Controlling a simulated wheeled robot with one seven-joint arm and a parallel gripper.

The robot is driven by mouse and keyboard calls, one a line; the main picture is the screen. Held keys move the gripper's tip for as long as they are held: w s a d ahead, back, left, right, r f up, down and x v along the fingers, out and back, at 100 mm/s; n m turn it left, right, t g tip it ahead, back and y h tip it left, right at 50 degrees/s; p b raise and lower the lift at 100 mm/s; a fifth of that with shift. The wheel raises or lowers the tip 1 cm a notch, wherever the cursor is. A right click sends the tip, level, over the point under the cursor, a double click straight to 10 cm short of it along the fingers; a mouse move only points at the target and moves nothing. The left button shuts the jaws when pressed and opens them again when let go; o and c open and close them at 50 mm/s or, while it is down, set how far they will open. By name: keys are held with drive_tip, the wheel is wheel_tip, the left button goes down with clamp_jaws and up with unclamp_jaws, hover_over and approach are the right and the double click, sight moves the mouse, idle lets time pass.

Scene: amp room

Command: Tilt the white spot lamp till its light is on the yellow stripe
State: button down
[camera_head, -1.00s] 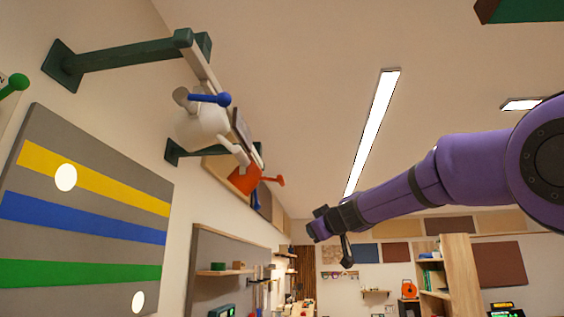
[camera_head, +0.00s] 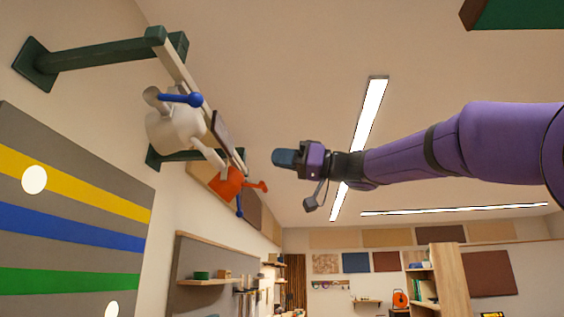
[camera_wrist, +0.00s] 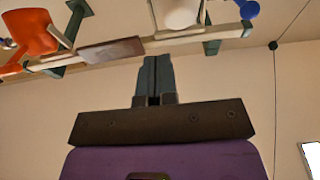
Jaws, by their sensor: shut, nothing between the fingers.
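The white spot lamp (camera_head: 175,128) hangs from a pale rail at upper left, with a blue-knobbed handle (camera_head: 185,99). It also shows at the top of the wrist view (camera_wrist: 178,14). The yellow stripe (camera_head: 95,194) crosses a grey wall board at left. One round light spot (camera_head: 34,179) lies mostly on that stripe, near its lower edge. A second spot (camera_head: 111,310) lies on grey below the green stripe. I cannot tell which lamp casts which. My gripper (camera_head: 275,158) is shut and empty, right of the lamps and apart from them; its fingers (camera_wrist: 157,62) point toward the rail.
A dark plate (camera_head: 222,131) sits between the two lamps. Green brackets (camera_head: 105,55) hold the rail to the wall. Open air lies between my gripper and the lamps.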

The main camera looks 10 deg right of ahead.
sight(225, 166)
drive_tip(key=f+x, duration=0.2)
drive_tip(key=x, duration=0.8)
drive_tip(key=shift+a+f, duration=0.25)
drive_tip(key=shift+f, duration=0.2)
drive_tip(key=shift+w, duration=0.1)
drive_tip(key=shift+w+a+f, duration=0.15)
drive_tip(key=shift+a+f, duration=0.3)
drive_tip(key=shift+f, duration=0.05)
drive_tip(key=shift+r, duration=0.1)
